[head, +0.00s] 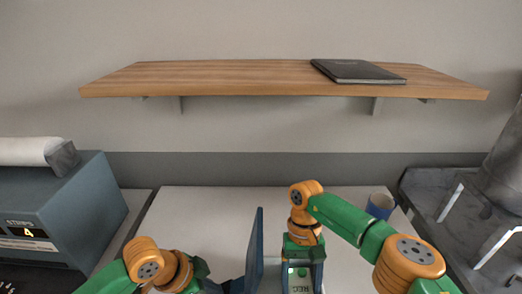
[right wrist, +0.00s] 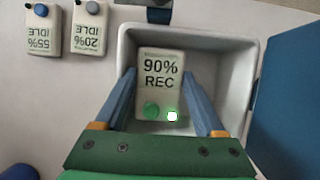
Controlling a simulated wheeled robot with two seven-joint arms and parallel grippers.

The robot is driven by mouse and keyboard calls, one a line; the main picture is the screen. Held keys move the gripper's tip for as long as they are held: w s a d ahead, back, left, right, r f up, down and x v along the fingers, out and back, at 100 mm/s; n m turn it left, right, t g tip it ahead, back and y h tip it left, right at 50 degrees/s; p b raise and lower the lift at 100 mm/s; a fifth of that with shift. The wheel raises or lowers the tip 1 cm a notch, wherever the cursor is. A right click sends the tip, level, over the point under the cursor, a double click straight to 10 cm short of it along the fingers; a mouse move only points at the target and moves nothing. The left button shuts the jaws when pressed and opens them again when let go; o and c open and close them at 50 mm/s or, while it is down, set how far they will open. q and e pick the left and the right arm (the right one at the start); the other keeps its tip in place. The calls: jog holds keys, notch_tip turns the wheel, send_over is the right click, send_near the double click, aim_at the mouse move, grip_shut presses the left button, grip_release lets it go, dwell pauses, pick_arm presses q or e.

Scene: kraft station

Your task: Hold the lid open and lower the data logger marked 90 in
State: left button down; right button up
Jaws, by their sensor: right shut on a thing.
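The data logger marked 90% REC (right wrist: 161,80) is pale, with a green button and a lit green light. My right gripper (right wrist: 160,108) is shut on it, one blue finger on each side. It is over the opening of a white box (right wrist: 236,85); how deep it sits I cannot tell. The logger (head: 299,286) and right gripper (head: 303,268) also show at the bottom of the head view. The dark blue lid (head: 255,250) stands upright to the left of them. My left gripper (head: 236,285) is beside the lid's left face, its fingertips partly cut off.
Two other loggers, 20% IDLE (right wrist: 90,28) and 55% IDLE (right wrist: 41,30), lie outside the box. A blue cup (head: 380,206) stands at the back right. A grey-blue machine (head: 75,205) is at left. A wall shelf (head: 230,78) holds a dark book (head: 357,71).

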jog(key=shift+f, duration=0.25)
jog(key=o, duration=1.2)
jog(key=shift+o, duration=0.9)
pick_arm(q)
jog(key=shift+a, duration=0.2)
pick_arm(e)
jog(key=shift+a, duration=0.15)
jog(key=shift+w+r, duration=0.1)
jog(key=shift+r, duration=0.2)
pick_arm(q)
jog(key=shift+d, duration=0.25)
pick_arm(e)
notch_tip(320, 180, up, 11)
jog(key=shift+r, duration=0.2)
jog(key=shift+d, duration=0.25)
